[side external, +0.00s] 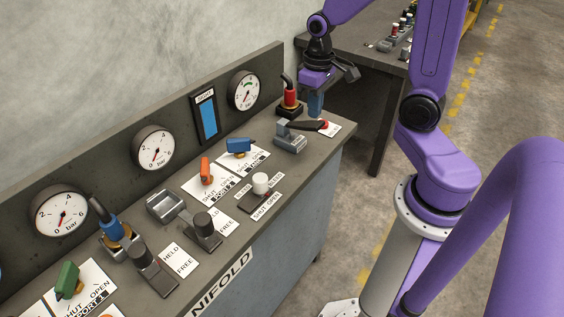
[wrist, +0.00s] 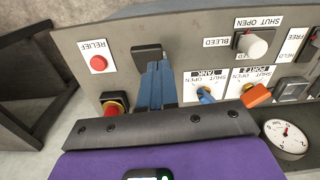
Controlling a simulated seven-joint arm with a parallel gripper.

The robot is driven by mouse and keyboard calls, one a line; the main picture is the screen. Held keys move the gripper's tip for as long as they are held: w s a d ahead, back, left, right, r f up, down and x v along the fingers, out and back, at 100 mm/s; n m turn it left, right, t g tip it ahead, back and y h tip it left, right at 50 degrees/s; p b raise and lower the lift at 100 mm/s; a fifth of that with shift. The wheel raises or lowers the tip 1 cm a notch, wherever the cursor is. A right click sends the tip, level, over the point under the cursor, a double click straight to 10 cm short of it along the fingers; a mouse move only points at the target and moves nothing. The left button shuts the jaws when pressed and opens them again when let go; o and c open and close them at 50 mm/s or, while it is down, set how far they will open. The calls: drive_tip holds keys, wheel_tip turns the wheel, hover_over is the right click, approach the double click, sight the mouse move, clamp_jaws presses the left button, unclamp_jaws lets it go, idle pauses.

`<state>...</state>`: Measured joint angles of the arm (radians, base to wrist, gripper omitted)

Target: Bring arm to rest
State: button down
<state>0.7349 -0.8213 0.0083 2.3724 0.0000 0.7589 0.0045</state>
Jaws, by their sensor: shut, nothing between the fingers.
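My gripper (side external: 315,104) is over the far right end of the bench panel in the side view, with its blue fingers pointing down. In the wrist view the fingers (wrist: 154,68) are together with nothing between them. Just past the tips is a lever with a black grip (wrist: 147,51); the lever (side external: 306,125) also shows below the fingers in the side view. I cannot tell whether the tips touch it. No flanged spool can be made out.
A red-and-black knob (side external: 290,97) stands close beside my gripper. A red relief button (wrist: 98,63), blue handle (side external: 238,146), orange handle (side external: 205,171) and white knob (side external: 260,183) are on the panel. Gauges (side external: 153,148) line the backboard. Another table (side external: 345,45) stands behind.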

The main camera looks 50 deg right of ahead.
drive_tip(key=s+a+r+n, duration=0.1)
drive_tip(key=s+a+n, duration=0.4)
drive_tip(key=s, duration=0.3)
drive_tip(key=s+a+r+n, duration=0.2)
drive_tip(key=s+a+n, duration=0.4)
drive_tip(key=s, duration=0.3)
drive_tip(key=shift+a+r+n, duration=0.25)
drive_tip(key=shift+a+n, duration=0.05)
drive_tip(key=shift+a, duration=0.35)
